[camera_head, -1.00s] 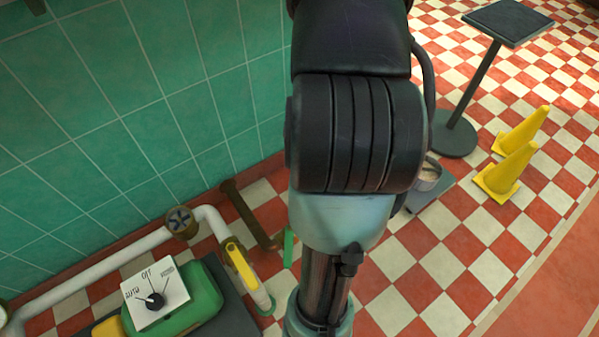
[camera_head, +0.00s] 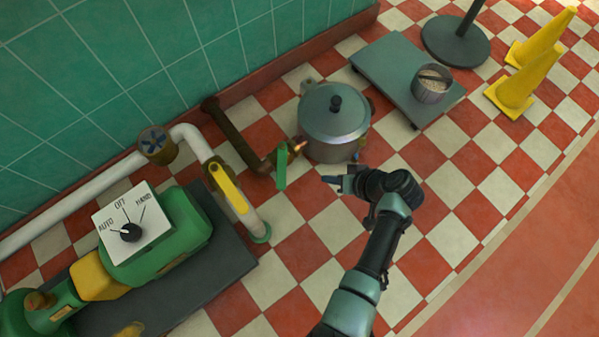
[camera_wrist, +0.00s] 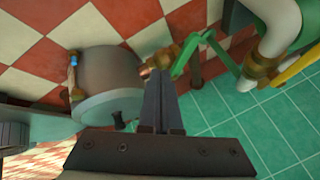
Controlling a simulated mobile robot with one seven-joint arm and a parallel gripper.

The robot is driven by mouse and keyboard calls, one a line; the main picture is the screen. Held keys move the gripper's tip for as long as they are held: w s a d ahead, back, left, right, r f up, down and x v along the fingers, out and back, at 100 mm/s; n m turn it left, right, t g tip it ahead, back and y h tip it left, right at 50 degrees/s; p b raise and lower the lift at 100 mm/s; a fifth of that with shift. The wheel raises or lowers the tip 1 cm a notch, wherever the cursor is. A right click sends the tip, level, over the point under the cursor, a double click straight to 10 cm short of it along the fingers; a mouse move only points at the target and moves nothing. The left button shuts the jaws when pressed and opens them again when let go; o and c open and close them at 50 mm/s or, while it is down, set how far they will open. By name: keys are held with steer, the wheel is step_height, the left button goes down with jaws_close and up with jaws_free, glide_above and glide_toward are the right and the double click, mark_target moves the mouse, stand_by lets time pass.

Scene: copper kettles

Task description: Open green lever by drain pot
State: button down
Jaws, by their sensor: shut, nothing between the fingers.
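The green lever (camera_head: 282,165) sits on a brass valve on a brown pipe, beside the grey lidded pot (camera_head: 335,125). In the wrist view the green lever (camera_wrist: 205,45) is a bent bar just right of my fingertips, and the pot (camera_wrist: 108,85) is to their left. My gripper (camera_head: 330,179) is just right of the lever and in front of the pot, apart from the lever in the head view. In the wrist view my gripper (camera_wrist: 163,85) has its two fingers together with nothing between them.
A green pump with a white dial box (camera_head: 133,227) stands at left, by a white pipe (camera_head: 80,205) with a yellow lever (camera_head: 229,188). A low grey trolley (camera_head: 385,62) carries a small pail (camera_head: 432,84). Yellow cones (camera_head: 525,80) stand at right. Checkered floor in front is clear.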

mark_target(282, 165)
steer(key=w+a+f+b, duration=0.3)
steer(key=a+f+b, duration=0.5)
steer(key=shift+w+a, duration=0.3)
steer(key=shift+w, duration=0.1)
